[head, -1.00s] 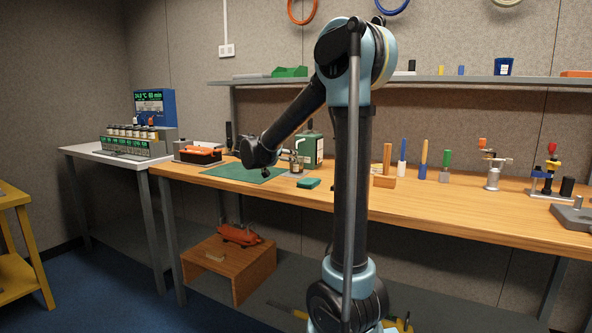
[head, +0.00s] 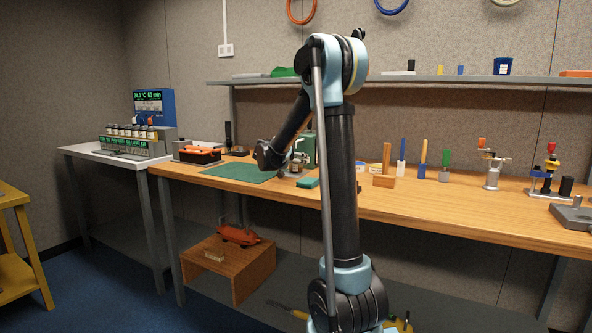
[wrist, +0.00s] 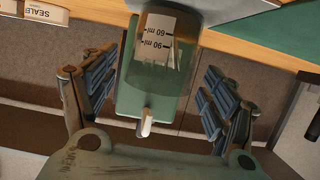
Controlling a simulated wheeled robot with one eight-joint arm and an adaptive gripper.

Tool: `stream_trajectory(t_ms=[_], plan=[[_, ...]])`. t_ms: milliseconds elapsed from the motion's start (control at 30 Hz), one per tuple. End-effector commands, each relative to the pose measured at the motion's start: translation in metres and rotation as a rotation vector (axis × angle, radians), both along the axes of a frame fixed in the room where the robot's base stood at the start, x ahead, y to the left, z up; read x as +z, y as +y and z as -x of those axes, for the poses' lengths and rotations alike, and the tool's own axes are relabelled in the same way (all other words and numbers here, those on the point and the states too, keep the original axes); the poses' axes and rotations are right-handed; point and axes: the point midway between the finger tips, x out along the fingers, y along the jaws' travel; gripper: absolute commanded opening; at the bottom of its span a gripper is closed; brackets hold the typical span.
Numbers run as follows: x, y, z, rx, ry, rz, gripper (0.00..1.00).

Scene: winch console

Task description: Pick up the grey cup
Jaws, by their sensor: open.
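I cannot pick out a grey cup for certain. In the wrist view a rounded greyish shape (wrist: 190,10) lies at the top edge, partly cut off, and I cannot tell whether it is the cup. The gripper is open, with clear gaps to the container on both sides. In the head view a green container (head: 308,146) stands at the bench's back, and my wrist partly hides that area.
The wooden bench (head: 450,205) holds a green mat (head: 238,172), a small green block (head: 306,183) and a wooden block (head: 384,181). Several upright coloured tools stand to the right. A side table (head: 75,150) with jars is at left.

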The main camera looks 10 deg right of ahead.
Motion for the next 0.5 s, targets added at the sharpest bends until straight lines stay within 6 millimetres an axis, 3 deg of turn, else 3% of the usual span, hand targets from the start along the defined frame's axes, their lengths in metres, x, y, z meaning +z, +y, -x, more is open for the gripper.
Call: stream_trajectory(t_ms=[133,367,500], plan=[[-0.0051,-0.0103,-0.0128,-0.002,0.001,0.001,0.78],[-0.0057,-0.0112,-0.0145,-0.001,0.001,0.001,0.78],[-0.0057,-0.0113,-0.0145,-0.001,0.001,0.001,0.49]])
